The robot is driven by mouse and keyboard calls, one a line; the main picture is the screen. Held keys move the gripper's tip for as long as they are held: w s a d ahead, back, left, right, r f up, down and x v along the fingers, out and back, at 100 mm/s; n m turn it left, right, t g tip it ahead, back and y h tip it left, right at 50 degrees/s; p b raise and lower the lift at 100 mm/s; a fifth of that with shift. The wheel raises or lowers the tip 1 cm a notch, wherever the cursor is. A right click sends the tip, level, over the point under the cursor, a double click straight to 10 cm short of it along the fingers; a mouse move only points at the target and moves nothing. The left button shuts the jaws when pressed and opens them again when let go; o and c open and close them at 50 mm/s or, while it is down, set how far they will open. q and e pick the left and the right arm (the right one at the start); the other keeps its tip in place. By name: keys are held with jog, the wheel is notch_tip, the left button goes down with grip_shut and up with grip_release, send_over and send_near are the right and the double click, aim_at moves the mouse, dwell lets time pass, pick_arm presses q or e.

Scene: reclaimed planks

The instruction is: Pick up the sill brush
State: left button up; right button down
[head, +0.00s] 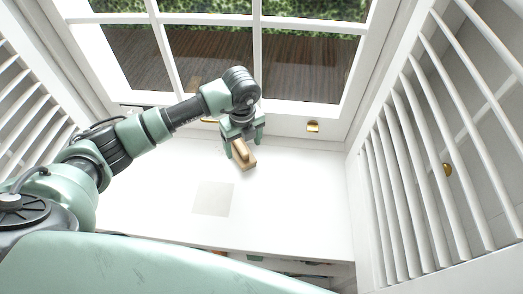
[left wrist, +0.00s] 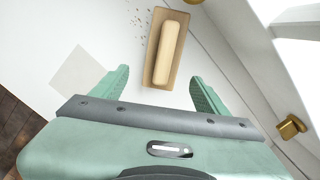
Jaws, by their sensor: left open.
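The sill brush (head: 243,160), a wooden block with a lighter raised handle, lies on the white window sill (head: 300,190). It also shows in the left wrist view (left wrist: 167,52), ahead of and between my open fingers. My left gripper (head: 245,145) is open above the near-window end of the brush. In the left wrist view its two green fingers (left wrist: 160,85) are spread, one on each side of the brush's near end, with nothing held. I cannot tell whether the fingers touch it. My right gripper is not in view.
A pale square (head: 213,198) lies flat on the sill, left of the brush. Dark specks (left wrist: 138,18) lie beside the brush. A brass catch (head: 313,127) is on the window frame. White louvred shutters (head: 420,165) flank both sides. The sill's right part is clear.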

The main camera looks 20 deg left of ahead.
aim_at(241, 145)
pick_arm(q)
jog(key=shift+w+a+r+t+y, duration=0.3)
jog(key=shift+w+a+r, duration=0.15)
jog(key=shift+w, duration=0.25)
jog(key=shift+w+f+b, duration=0.15)
jog(key=shift+f+b, duration=0.05)
jog(key=shift+b, duration=0.2)
jog(key=f+b, duration=0.1)
jog(key=f, duration=0.1)
jog(key=a+f+b, duration=0.1)
jog(key=f+b, duration=0.3)
jog(key=f, duration=0.1)
jog(key=shift+w+a, duration=0.2)
jog(key=shift+w, duration=0.05)
jog(key=shift+r, duration=0.1)
jog(key=c, duration=1.6)
jog(key=shift+r, duration=0.15)
